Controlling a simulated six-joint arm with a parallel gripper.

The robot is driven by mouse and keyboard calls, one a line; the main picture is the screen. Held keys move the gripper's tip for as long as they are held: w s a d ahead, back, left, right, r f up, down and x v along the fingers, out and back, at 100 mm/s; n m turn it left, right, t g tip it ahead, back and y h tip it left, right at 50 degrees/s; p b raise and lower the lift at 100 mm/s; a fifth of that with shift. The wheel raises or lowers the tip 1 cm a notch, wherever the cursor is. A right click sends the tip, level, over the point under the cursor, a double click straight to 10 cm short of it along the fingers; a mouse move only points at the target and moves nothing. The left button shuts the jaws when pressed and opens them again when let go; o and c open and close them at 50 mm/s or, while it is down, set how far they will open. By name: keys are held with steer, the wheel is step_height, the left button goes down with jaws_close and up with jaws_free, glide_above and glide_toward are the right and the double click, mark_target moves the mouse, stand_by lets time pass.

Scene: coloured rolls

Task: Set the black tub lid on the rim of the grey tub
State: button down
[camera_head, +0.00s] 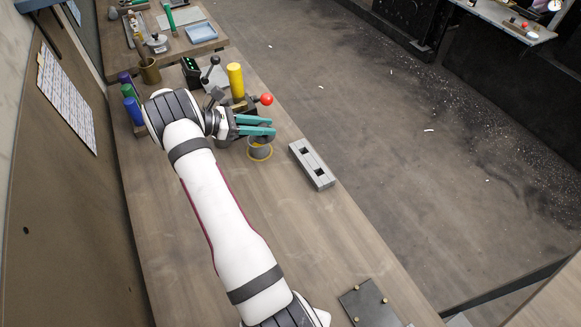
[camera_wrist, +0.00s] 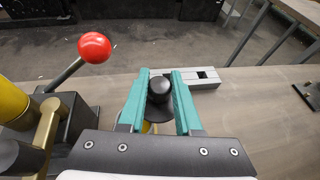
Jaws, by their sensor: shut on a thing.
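My gripper (camera_head: 272,127) has teal fingers and is shut on the black tub lid (camera_wrist: 160,112). In the wrist view the lid's round knob stands between the fingers (camera_wrist: 160,80), with its wider dark skirt below. In the head view the grey tub (camera_head: 260,145), with a yellow band, stands on the bench directly under the fingertips. The fingers and lid hide most of its rim. I cannot tell whether the lid touches the rim or hovers just above it. In the wrist view only a bit of yellow shows beneath the lid.
A grey block with two square holes (camera_head: 312,165) lies to the right. A red-knobbed lever (camera_head: 266,99) and a yellow roll (camera_head: 236,80) stand close behind my gripper. Green and blue rolls (camera_head: 133,108) stand at the left edge. The bench front is mostly clear beside my arm.

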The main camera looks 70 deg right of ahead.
steer(key=w+d+r, duration=0.2)
steer(key=w, duration=0.1)
steer(key=shift+r, duration=0.1)
steer(key=shift+f, duration=2.9)
steer(key=shift+f, duration=0.65)
steer(key=shift+c, duration=0.2)
jaws_free()
steer(key=shift+v, duration=2.95)
